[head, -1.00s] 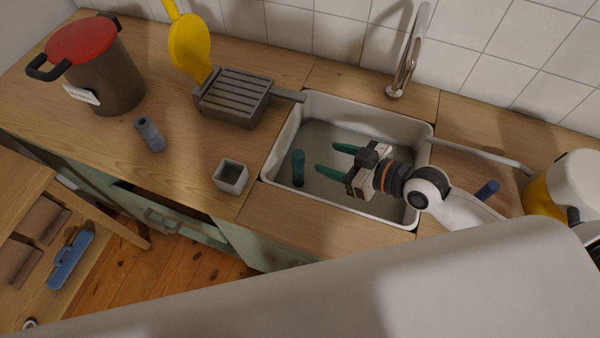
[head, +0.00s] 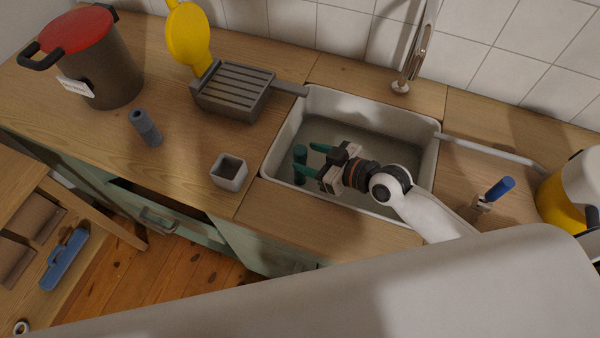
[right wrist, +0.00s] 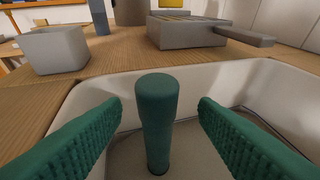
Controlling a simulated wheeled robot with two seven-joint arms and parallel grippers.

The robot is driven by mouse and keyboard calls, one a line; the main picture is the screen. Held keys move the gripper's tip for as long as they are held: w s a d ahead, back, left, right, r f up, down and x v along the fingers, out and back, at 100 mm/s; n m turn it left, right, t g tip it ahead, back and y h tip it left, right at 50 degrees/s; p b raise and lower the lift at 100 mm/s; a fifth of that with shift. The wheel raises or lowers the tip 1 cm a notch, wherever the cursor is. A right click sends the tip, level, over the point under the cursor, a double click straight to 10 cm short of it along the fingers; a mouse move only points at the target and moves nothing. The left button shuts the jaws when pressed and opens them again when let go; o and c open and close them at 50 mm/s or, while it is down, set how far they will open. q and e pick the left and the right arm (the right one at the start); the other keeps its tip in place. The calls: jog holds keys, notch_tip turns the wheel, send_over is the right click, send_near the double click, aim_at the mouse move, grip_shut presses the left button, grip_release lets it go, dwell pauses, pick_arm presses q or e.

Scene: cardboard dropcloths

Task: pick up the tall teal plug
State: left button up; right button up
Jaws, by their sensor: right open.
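The tall teal plug (head: 299,155) stands upright in the sink (head: 402,222), near its left wall in the head view. In the right wrist view the plug (right wrist: 157,120) is centred between the two teal fingers, with a gap on each side. My right gripper (head: 307,158) is open and reaches into the sink from the right, its fingertips at the plug. In the right wrist view the gripper (right wrist: 160,112) shows both fingers apart. My left gripper is not in view.
A small grey square cup (head: 229,172) stands on the counter left of the sink. A grey ribbed grill with a yellow lid (head: 232,90) is behind it. A faucet (head: 408,65) rises behind the sink. A grey cylinder (head: 145,128) and red-lidded pot (head: 105,75) stand farther left.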

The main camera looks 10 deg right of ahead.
aim_at(295, 154)
jog(key=p+x, duration=0.1)
jog(key=x, duration=0.4)
jog(key=shift+a+f, duration=0.1)
jog(key=shift+a, duration=0.05)
grip_shut()
